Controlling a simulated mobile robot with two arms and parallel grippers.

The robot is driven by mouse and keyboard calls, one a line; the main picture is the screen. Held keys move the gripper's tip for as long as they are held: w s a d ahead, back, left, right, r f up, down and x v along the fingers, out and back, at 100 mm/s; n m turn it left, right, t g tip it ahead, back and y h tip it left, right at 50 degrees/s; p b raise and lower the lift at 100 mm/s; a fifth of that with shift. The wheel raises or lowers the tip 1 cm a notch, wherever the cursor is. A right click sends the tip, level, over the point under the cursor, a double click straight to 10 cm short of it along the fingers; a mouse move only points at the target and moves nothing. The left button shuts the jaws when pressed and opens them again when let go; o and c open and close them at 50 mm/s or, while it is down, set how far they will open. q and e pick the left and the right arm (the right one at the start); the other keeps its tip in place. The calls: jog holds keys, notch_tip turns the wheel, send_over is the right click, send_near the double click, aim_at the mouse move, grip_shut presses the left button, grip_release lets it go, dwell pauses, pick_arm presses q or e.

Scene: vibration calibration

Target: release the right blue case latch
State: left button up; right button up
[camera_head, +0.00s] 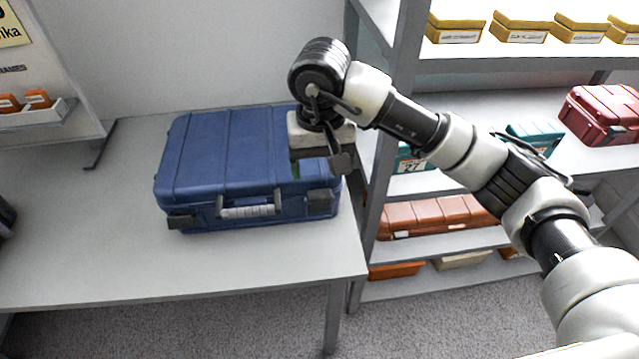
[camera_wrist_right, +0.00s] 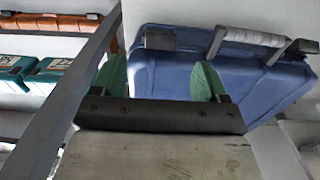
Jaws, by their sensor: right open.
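The blue case (camera_head: 235,150) lies closed on the grey table, its handle (camera_head: 248,210) on the front side. Its right latch (camera_head: 321,203) is a dark block near the front right corner; it also shows in the wrist view (camera_wrist_right: 160,37). The left latch (camera_head: 181,221) is at the front left; both latches look closed against the case. My right gripper (camera_head: 318,170) hangs over the right end of the case, behind and above the right latch. In the wrist view its green-padded fingers (camera_wrist_right: 160,82) are apart and empty. My left gripper is out of view.
A shelf rack (camera_head: 375,150) stands close on the right, its post beside the table (camera_head: 90,255). It holds yellow boxes (camera_head: 520,30), a red case (camera_head: 605,113) and an orange case (camera_head: 435,214).

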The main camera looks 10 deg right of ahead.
aim_at(320, 199)
notch_tip(320, 199, down, 10)
jog(key=shift+r+p, duration=0.25)
jog(key=shift+p, duration=0.25)
